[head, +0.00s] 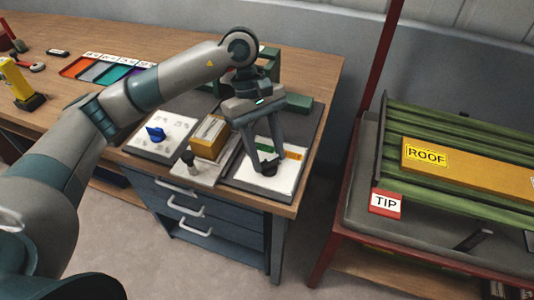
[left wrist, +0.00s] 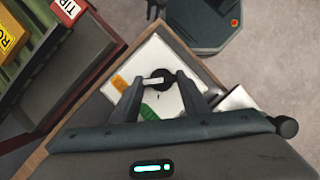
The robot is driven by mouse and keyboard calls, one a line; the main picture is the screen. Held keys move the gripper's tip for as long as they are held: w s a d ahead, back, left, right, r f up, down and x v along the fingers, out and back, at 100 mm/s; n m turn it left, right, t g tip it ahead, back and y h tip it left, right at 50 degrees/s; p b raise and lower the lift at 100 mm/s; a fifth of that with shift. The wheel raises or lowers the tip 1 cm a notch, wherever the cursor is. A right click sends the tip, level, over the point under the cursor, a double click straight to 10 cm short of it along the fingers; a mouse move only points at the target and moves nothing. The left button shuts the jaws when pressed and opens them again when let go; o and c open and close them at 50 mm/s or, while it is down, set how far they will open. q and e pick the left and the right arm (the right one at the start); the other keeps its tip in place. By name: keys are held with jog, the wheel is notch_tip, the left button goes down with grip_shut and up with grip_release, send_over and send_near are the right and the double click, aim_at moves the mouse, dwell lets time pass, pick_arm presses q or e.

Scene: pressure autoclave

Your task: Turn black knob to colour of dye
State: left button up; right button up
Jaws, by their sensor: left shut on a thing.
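The black knob (head: 269,168) is on a white panel (head: 250,178) at the front right corner of the bench. In the left wrist view the black knob (left wrist: 161,75) has a white bar pointing left, towards an orange label (left wrist: 120,83). A green label (left wrist: 148,112) lies below the knob there. My left gripper (head: 266,163) reaches down from above, and its fingers (left wrist: 160,80) are shut on the knob from both sides. The fingers hide part of the panel. I cannot tell which thing is the dye. My right gripper is not in view.
A blue knob (head: 156,133) stands on another white panel to the left. A yellowish box (head: 209,136) and a small dark-topped post (head: 188,158) stand between the panels. Coloured trays (head: 100,70) lie further back. A red-framed stand with a TIP sign (head: 386,202) is to the right.

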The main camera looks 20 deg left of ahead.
pick_arm(q)
jog(key=o, duration=1.1)
jog(key=shift+c, duration=0.2)
jog(key=shift+r, duration=0.15)
jog(key=shift+w+a+r, duration=0.2)
jog(key=shift+r, duration=0.3)
jog(key=b+v, duration=0.3)
jog(key=v, duration=1.3)
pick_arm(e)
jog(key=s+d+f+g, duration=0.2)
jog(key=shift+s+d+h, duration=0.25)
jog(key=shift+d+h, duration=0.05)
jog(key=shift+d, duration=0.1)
pick_arm(q)
jog(key=shift+s, duration=0.1)
